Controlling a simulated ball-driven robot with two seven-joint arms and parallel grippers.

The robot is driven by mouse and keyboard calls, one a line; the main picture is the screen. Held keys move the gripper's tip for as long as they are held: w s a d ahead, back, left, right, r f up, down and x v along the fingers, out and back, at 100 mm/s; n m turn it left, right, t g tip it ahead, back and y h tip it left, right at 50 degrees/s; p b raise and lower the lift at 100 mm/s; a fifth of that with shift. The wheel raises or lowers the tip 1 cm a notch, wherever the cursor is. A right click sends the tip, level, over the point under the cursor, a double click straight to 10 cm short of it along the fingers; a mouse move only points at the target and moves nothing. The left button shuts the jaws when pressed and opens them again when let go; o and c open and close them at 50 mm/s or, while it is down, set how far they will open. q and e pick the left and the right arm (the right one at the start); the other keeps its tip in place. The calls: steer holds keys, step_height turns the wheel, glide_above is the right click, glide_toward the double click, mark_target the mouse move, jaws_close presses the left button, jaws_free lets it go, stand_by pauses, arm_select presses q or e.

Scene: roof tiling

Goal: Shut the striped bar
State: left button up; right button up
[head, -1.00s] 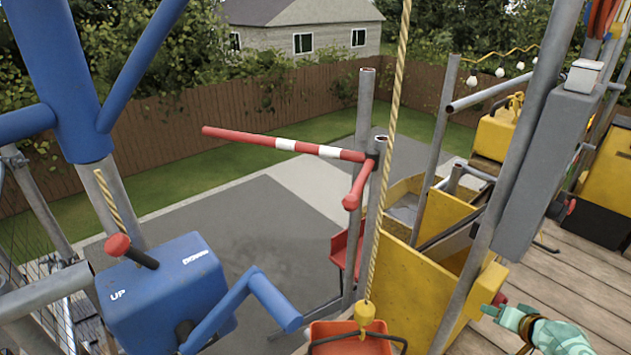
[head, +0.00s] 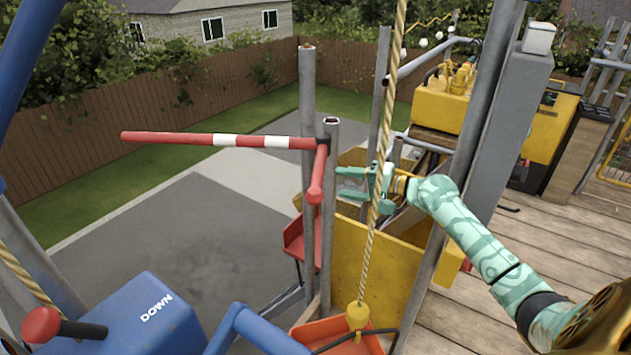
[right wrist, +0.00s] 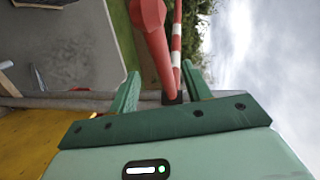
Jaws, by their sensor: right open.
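The striped bar (head: 190,138) is red with white bands. In the head view it reaches left from the top of a grey post (head: 329,215), roughly level, over open air. A short red handle (head: 317,178) angles down from its post end. My right gripper (head: 342,183) is open just right of the handle, its fingers pointing left towards it. In the right wrist view the handle (right wrist: 153,45) shows between the two open fingers (right wrist: 160,75), with the striped bar (right wrist: 177,45) behind it. I cannot tell whether the fingers touch the handle. My left gripper is out of view.
A rope (head: 385,130) hangs in front of my right gripper, holding an orange tray (head: 335,335). A yellow panelled box (head: 375,265) stands below my right gripper. A blue winch box (head: 125,315) is at the lower left. Wooden decking (head: 560,240) lies right.

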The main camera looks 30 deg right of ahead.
mark_target(318, 180)
steer(key=b+x, duration=0.1)
steer(key=x, duration=0.7)
steer(key=shift+w+f, duration=0.1)
steer(key=shift+w, duration=0.05)
jaws_close()
steer(key=shift+f, duration=0.1)
